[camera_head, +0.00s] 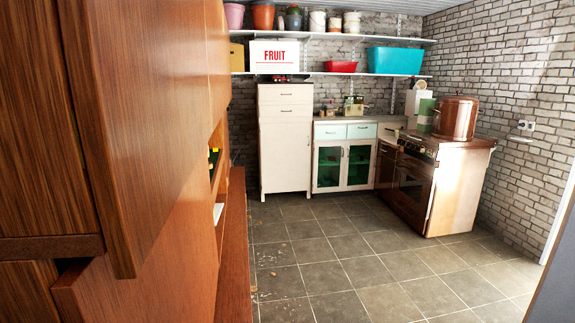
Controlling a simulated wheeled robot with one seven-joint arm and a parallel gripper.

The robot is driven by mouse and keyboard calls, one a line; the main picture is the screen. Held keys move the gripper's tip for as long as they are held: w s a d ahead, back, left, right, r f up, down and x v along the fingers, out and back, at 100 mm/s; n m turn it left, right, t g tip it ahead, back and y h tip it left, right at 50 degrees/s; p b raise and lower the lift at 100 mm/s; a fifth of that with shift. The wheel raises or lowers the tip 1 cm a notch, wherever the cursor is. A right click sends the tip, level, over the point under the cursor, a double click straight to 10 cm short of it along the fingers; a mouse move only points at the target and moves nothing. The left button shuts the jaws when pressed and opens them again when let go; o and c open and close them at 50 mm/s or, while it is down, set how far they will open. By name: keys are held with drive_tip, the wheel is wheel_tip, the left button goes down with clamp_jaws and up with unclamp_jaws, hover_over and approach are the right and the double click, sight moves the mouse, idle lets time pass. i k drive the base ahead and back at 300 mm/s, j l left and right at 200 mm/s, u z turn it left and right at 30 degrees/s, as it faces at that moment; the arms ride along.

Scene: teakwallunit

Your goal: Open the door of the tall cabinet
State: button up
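A large teak wall unit (150,130) fills the left side, very close to the camera. One of its upper wood panels (125,150) stands out from the front face (35,130), with its lower edge free. A lower panel (110,285) also juts out below it, with a dark gap at its corner. I cannot tell whether these panels are doors standing ajar. No handle shows on them. A tall white cabinet (286,150) stands against the back wall, with its door shut and drawers above. My gripper is not in view.
Tiled floor (340,265) is free through the middle. A low cupboard with glass doors (343,163) and a brown stove (428,180) bearing a copper pot (456,118) stand at the back right. Shelves (345,73) hold bins and pots. A teak ledge (236,250) runs along the left.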

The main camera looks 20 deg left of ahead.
sight(286, 147)
drive_tip(key=i+l, duration=0.5)
drive_tip(key=l, duration=0.15)
drive_tip(key=i+l+u, duration=0.15)
drive_tip(key=i, duration=0.35)
drive_tip(key=i+l+u, duration=0.15)
drive_tip(key=i, duration=0.35)
drive_tip(key=i+l+u, duration=0.15)
drive_tip(key=i+l, duration=0.2)
drive_tip(key=i, duration=0.15)
drive_tip(key=i+j+u, duration=0.15)
drive_tip(key=i+u, duration=0.2)
drive_tip(key=i, duration=0.65)
drive_tip(key=i+l+u, duration=0.1)
drive_tip(key=i+u, duration=0.25)
drive_tip(key=i, duration=2.6)
drive_tip(key=i+z, duration=0.2)
drive_tip(key=i, duration=0.3)
drive_tip(key=i+j+z, duration=0.15)
drive_tip(key=i, duration=0.3)
drive_tip(key=i+j+z, duration=0.2)
drive_tip(key=i, duration=0.3)
drive_tip(key=i+j+u, duration=0.1)
drive_tip(key=i+j, duration=0.55)
drive_tip(key=i+j+u, duration=0.2)
drive_tip(key=j+u, duration=0.2)
drive_tip(key=j, duration=0.25)
drive_tip(key=i, duration=0.05)
